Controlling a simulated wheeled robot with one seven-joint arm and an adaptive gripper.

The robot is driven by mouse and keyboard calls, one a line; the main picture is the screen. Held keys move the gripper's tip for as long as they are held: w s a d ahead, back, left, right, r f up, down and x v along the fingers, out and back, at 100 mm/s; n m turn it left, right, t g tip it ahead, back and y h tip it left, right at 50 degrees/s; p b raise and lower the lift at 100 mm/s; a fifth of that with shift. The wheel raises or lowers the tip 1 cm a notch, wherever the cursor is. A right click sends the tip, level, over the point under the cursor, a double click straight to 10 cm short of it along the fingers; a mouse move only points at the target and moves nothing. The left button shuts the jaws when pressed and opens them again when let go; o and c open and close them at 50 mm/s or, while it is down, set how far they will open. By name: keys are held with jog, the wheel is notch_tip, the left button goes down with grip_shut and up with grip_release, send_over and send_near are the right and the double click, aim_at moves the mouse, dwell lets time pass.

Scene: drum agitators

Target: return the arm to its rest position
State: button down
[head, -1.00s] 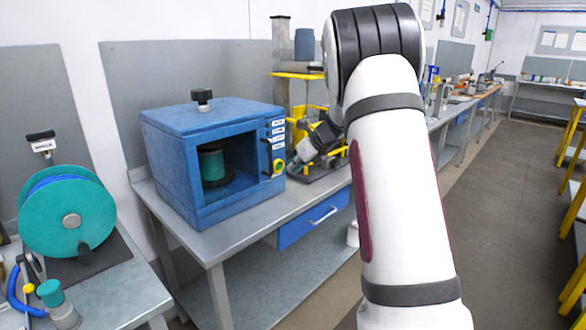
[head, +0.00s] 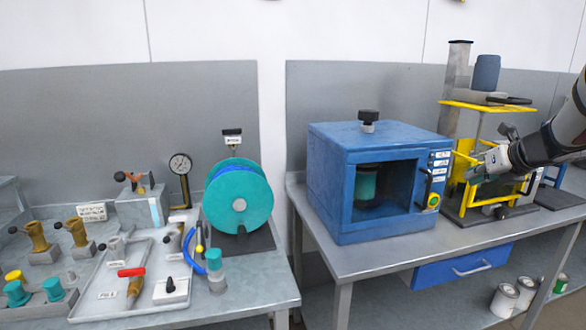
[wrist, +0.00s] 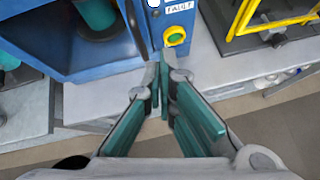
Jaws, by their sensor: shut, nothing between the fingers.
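My gripper (head: 476,170) is at the right of the head view, on my arm that reaches in from the right edge. It is in front of the yellow-framed machine (head: 462,165) and to the right of the blue cabinet (head: 330,190). In the wrist view my gripper (wrist: 162,78) has its green-padded fingers drawn together at the tips, with nothing between them. I cannot tell the exact gap to the cabinet or to the yellow frame.
The bench (head: 360,260) carries the cabinet, which has a green drum (head: 366,184) inside, and a blue drawer (head: 462,268) below. Cans (head: 505,299) stand on the lower shelf. The left bench (head: 250,300) holds a teal reel (head: 238,198), a gauge and fittings.

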jog(key=a+r+m+t+h, duration=0.2)
jog(key=a+r+m, duration=0.1)
jog(key=r+m, duration=0.5)
jog(key=s+a+r+m+h, duration=0.45)
jog(key=s+m, duration=0.35)
jog(key=m, duration=0.2)
jog(key=s+a+f+m+g+y, duration=0.2)
jog(key=s+a+f+m, duration=0.3)
jog(key=s, duration=0.5)
jog(key=s+a+f+m+g+y, duration=0.2)
jog(key=s+a+f+m, duration=0.3)
jog(key=s+a, duration=0.4)
jog(key=s+a+f+m+g+y, duration=0.2)
jog(key=s+a+f+m+g, duration=0.2)
jog(key=s+a+f+m, duration=0.2)
jog(key=s+a, duration=0.2)
jog(key=s, duration=0.2)
jog(key=shift+s+a+m, duration=0.25)
jog(key=shift+s+m, duration=0.1)
jog(key=shift+m, duration=0.05)
